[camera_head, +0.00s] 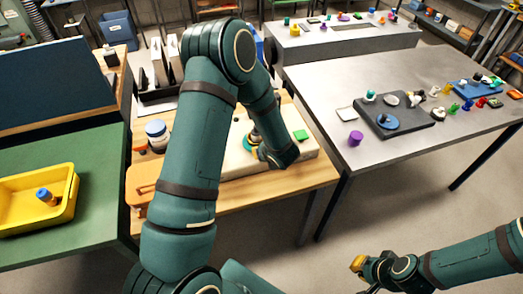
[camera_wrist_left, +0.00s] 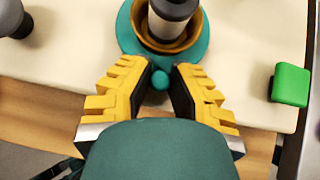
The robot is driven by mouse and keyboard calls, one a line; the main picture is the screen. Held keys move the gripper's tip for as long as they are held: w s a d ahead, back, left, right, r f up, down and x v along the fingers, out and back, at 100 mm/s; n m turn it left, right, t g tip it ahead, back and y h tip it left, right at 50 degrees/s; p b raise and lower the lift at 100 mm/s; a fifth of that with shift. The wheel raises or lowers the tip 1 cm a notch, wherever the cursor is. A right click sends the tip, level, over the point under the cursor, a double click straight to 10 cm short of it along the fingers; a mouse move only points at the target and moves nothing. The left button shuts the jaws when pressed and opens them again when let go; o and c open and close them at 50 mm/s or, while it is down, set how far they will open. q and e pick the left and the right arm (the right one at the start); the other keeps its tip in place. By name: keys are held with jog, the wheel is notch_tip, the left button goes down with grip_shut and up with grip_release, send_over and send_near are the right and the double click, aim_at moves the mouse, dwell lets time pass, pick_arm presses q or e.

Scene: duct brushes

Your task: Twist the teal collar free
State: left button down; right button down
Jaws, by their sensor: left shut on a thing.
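The teal collar (camera_wrist_left: 127,36) sits around an ochre ring (camera_wrist_left: 150,40) and a dark and pale upright post (camera_wrist_left: 174,8) on a cream slab. A small teal knob (camera_wrist_left: 160,80) sticks out from the collar's near side. My left gripper (camera_wrist_left: 160,76) has its yellow fingers closed in on this knob, one on each side. In the head view my left arm hides most of the collar (camera_head: 250,140) and the left gripper (camera_head: 263,153). My right gripper (camera_head: 358,264) hangs over bare floor, away from the collar; its finger gap is not clear.
A green block (camera_wrist_left: 290,84) lies on the cream slab (camera_head: 232,168), right of the collar. The slab rests on a wooden table (camera_head: 310,178). A yellow bin (camera_head: 65,205) stands left on a green table. A grey table (camera_head: 375,160) with several small objects stands right.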

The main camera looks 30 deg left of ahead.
pick_arm(q)
jog(key=n+g, duration=0.1)
jog(key=w+n+g+y, duration=0.1)
jog(key=n, duration=0.1)
jog(key=shift+w+d, duration=0.3)
jog(key=shift+d, duration=0.1)
jog(key=w+n+g, duration=0.1)
jog(key=n, duration=0.1)
jog(key=n+g, duration=0.2)
jog(key=shift+w+d+f+y+b, duration=0.1)
jog(key=shift+w+y+b, duration=0.2)
jog(key=shift+w+b, duration=0.1)
jog(key=n+g, duration=0.1)
jog(key=w+n+g, duration=0.1)
jog(key=n, duration=0.1)
jog(key=shift+w+g+b, duration=0.25)
jog(key=shift+g+b, duration=0.05)
jog(key=shift+w+a+n+g+h+b, duration=0.15)
jog(key=shift+w+a+n+g+h, duration=0.1)
jog(key=shift+n+g, duration=0.25)
jog(key=shift+w+a+n+g+h+b, duration=0.2)
jog(key=shift+n+g+h, duration=0.1)
jog(key=shift+n, duration=0.3)
jog(key=c, duration=0.9)
grip_release()
jog(key=shift+o, duration=0.2)
